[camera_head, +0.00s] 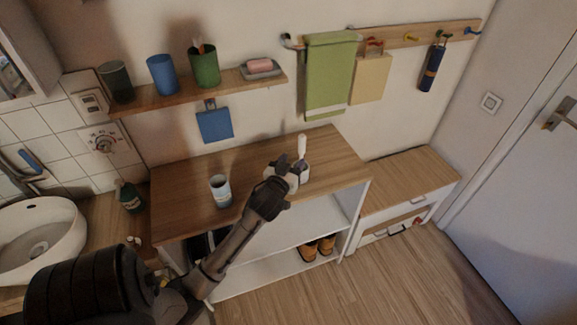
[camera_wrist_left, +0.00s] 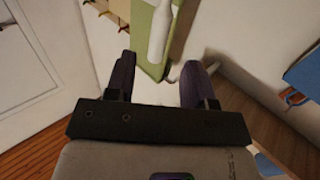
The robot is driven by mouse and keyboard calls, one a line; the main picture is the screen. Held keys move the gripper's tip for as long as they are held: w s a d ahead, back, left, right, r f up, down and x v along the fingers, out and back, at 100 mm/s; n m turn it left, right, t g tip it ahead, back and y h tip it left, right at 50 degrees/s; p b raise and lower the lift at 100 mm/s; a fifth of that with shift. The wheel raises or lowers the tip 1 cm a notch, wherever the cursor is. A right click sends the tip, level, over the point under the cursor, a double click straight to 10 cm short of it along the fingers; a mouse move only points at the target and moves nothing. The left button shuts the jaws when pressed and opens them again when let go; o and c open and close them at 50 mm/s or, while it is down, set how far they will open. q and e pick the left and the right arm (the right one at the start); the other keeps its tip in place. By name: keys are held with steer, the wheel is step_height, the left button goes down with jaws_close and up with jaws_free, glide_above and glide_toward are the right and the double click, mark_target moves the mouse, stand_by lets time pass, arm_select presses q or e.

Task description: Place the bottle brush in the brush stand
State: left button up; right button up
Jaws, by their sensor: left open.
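My left gripper (camera_head: 290,170) is over the front right part of the wooden tabletop, with its fingers apart. A white upright handle (camera_head: 302,147), which looks like the bottle brush, rises just beyond the fingers. Its lower end is partly hidden by my gripper, next to a pale cup-like piece (camera_head: 304,172). In the left wrist view, my open fingers (camera_wrist_left: 158,85) have the white handle (camera_wrist_left: 158,32) ahead of them, in line with the gap. My right gripper is out of view.
The wooden tabletop (camera_head: 180,200) is mostly clear. A wall shelf (camera_head: 165,97) above holds several cups and a soap dish (camera_head: 261,70). A green towel (camera_head: 328,75) hangs behind. A sink (camera_head: 38,235) is at left, and a lower bench (camera_head: 410,180) at right.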

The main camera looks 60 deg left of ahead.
arm_select(q)
steer(key=s+d+f+m+g+h, duration=0.25)
steer(key=s+d+f, duration=0.3)
steer(key=d, duration=0.35)
steer(key=s+d+f+m+g+h, duration=0.2)
steer(key=s+d+f+h, duration=0.3)
steer(key=d, duration=0.4)
steer(key=s+d+f+m+g+h, duration=0.1)
steer(key=s+d+f+m+g, duration=0.1)
steer(key=s+d, duration=0.4)
steer(key=s+d+f+m+g+h, duration=0.2)
steer(key=s+d+f+m+g, duration=0.1)
steer(key=s+d, duration=0.3)
steer(key=shift+d+g, duration=0.35)
steer(key=shift+d, duration=0.65)
